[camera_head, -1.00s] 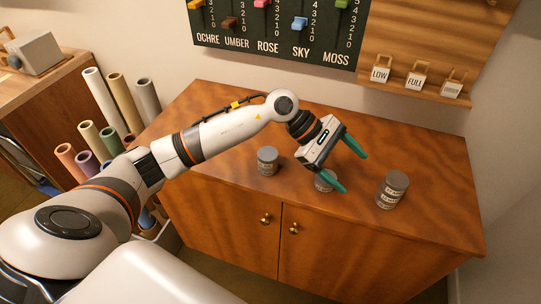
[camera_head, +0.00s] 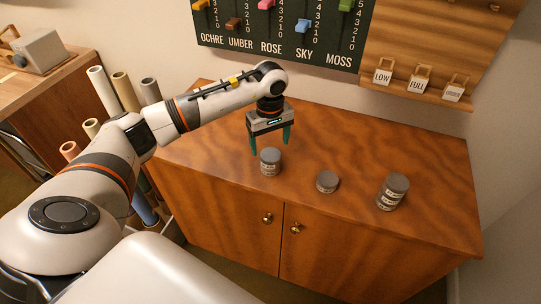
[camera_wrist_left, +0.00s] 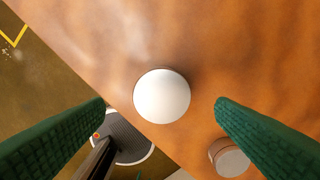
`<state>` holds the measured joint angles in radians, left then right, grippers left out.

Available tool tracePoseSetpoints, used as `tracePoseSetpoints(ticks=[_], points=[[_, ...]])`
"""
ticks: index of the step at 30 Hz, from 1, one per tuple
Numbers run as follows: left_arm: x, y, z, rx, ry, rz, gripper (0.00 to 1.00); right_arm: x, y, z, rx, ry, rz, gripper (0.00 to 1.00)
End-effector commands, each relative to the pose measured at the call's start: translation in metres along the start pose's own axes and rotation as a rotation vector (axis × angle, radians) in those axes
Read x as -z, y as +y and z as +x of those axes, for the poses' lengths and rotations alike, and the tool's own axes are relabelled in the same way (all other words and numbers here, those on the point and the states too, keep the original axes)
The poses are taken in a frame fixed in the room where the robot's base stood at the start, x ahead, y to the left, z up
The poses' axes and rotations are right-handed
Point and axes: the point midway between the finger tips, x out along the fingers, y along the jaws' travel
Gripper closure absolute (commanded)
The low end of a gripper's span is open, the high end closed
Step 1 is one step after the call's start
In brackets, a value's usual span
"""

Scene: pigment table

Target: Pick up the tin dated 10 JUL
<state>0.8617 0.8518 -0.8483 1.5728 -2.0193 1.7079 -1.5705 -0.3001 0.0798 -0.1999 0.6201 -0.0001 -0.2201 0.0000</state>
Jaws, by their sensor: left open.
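The dates are too small to read, so I cannot tell which is 10 JUL. My left gripper (camera_head: 270,148) is open and empty, pointing down above and slightly behind the left tin. In the left wrist view, a round pale lid (camera_wrist_left: 162,96) lies ahead between the green fingers (camera_wrist_left: 160,108), apart from them. Another tin (camera_wrist_left: 230,160) is partly hidden by the right finger.
The cabinet top (camera_head: 440,180) is otherwise clear. Behind it hang a dark slider board (camera_head: 280,45) and a wooden panel with small tags on a ledge (camera_head: 415,86). Rolled tubes (camera_head: 122,95) stand left of the cabinet, near my arm.

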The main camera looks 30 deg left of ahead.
Motion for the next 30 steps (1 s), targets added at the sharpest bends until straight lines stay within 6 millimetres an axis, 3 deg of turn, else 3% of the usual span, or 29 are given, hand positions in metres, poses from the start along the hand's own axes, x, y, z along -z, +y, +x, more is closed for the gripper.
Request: tracePoseSetpoints(ticks=[7, 12, 20, 28, 30], points=[[0.001, -0.001, 0.03, -0.003, 0.005, 0.0, 0.21, -0.002, 0.0, -0.02, 0.0, 0.0, 0.0, 0.26], [0.0, -0.001, 0.05, 0.0, 0.002, -0.001, 0.21, -0.002, 0.0, -0.022, 0.0, 0.0, 0.0, 0.26], [0.0, -0.002, 0.052, 0.002, 0.0, 0.0, 0.23, -0.002, 0.0, -0.021, 0.0, 0.0, 0.0, 0.26], [0.0, -0.002, 0.052, 0.002, 0.001, 0.0, 0.67, -0.002, 0.0, -0.021, 0.0, 0.0, 0.0, 0.26], [0.0, -0.002, 0.052, 0.002, 0.0, 0.0, 0.71, -0.002, 0.0, -0.021, 0.0, 0.0, 0.0, 0.26]])
